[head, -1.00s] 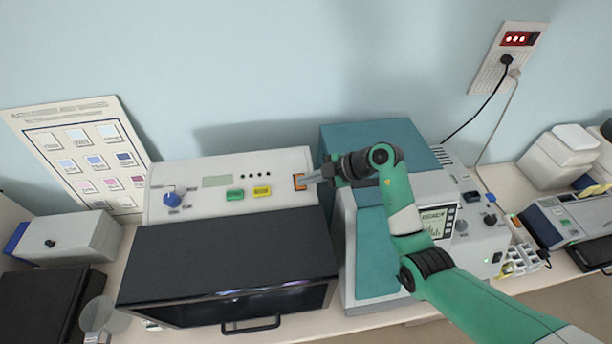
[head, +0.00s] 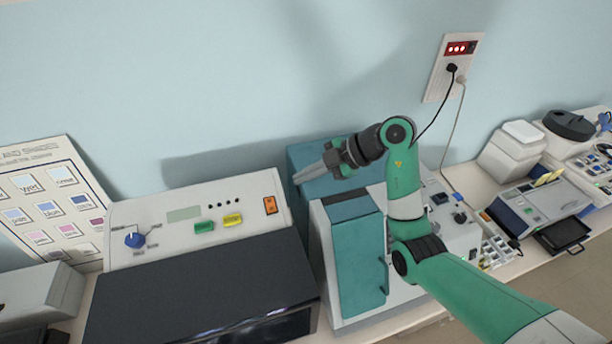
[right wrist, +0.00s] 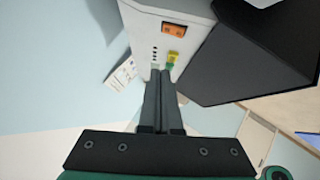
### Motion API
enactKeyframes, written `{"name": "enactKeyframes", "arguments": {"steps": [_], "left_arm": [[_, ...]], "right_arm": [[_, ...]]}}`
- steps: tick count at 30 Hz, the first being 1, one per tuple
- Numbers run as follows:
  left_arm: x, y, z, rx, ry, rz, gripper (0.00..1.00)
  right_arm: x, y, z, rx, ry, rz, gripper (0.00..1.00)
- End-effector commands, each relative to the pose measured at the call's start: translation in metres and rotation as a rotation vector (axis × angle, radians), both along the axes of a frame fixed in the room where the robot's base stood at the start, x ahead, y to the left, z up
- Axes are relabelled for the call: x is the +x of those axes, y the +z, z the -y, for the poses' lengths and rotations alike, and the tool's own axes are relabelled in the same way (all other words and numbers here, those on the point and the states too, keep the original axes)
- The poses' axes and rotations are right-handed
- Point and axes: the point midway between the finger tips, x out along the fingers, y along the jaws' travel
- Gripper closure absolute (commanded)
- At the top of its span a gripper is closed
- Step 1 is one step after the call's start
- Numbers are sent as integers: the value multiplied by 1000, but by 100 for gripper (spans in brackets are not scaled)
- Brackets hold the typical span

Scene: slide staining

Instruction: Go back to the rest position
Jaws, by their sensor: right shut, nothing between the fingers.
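My right gripper (head: 311,174) is shut and empty. In the head view it is raised in front of the teal cabinet machine, pointing left, to the right of the orange rocker switch (head: 270,205). In the right wrist view the two fingers (right wrist: 160,76) lie together with nothing between them. They point toward the white control panel (right wrist: 160,20), with a gap that I cannot judge well. The orange switch (right wrist: 173,29) also shows there, above the fingertips. My left gripper does not show in either view.
A machine with a dark lid (head: 200,285) stands left of my right arm. The teal-doored machine (head: 358,262) is beneath and behind that arm. A wall socket with cables (head: 455,68) is at upper right. A staining device (head: 548,205) and a black tray (head: 565,235) stand at right.

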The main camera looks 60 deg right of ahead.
Motion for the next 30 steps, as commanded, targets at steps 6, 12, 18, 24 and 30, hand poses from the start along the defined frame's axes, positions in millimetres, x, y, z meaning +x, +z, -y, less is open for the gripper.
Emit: {"name": "enactKeyframes", "arguments": {"steps": [6, 12, 18, 24, 30], "left_arm": [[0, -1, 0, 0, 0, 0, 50], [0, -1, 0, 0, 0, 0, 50], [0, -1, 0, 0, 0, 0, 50], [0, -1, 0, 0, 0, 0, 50], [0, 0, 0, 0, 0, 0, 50]], "right_arm": [[-4, 5, 3, -1, 1, 0, 100], [-4, 5, 2, -1, 1, 0, 100], [-4, 4, 2, -1, 1, 0, 100], [5, 5, -21, -1, 51, 0, 100], [24, 40, -149, 7, 348, 128, 100]]}}
